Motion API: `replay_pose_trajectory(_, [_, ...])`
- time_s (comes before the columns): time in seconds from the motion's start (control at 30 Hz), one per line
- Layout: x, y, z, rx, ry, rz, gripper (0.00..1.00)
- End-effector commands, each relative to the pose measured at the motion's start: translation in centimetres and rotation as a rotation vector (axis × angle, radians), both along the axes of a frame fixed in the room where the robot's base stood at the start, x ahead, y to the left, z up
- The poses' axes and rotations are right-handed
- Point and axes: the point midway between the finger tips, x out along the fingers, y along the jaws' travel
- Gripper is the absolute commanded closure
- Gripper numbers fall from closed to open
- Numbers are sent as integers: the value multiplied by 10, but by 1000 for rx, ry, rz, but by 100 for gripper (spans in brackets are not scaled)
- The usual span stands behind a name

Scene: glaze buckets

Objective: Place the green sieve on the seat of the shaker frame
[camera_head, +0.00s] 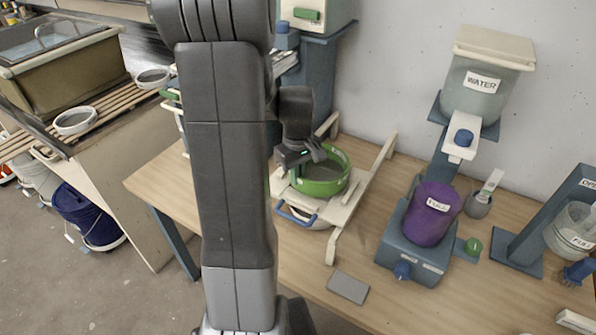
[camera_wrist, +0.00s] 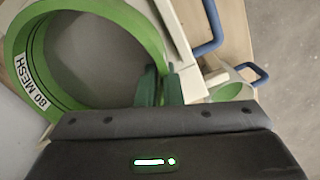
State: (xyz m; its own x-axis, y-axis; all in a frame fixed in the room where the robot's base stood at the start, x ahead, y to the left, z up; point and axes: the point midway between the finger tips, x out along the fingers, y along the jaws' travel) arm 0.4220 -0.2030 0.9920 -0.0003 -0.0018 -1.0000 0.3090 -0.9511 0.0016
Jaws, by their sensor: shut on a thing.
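The green sieve (camera_head: 325,188) is a round ring lying about level at the cream shaker frame (camera_head: 376,172). In the wrist view the sieve (camera_wrist: 22,50) carries an "80 MESH" label. The fingers (camera_wrist: 158,88) also show at the rim in the wrist view. The sieve is over the frame's seat, but I cannot tell whether it rests fully on it. The seat is mostly hidden by the sieve and my arm.
To the right are a purple tub (camera_head: 432,213) on a blue stand and a water tank (camera_head: 478,88). A grey slab (camera_head: 348,288) lies at the table's front. Two other sieves (camera_head: 76,120) sit on slats at left.

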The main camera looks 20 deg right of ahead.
Motion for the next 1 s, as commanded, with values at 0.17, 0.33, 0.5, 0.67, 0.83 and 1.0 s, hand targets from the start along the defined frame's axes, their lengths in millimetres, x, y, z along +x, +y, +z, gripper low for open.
replay_pose_trajectory(0.17, [0, 0, -10, 0, 0, 0, 100])
replay_pose_trajectory(0.33, [0, 0, -10, 0, 0, 0, 100])
replay_pose_trajectory(0.5, [0, 0, -10, -1, 0, 0, 100])
replay_pose_trajectory(0.67, [0, 0, -12, 0, 0, 0, 100])
replay_pose_trajectory(0.83, [0, 0, -15, 0, 0, 0, 100])
replay_pose_trajectory(1.0, [0, 0, -19, -1, 0, 0, 100])
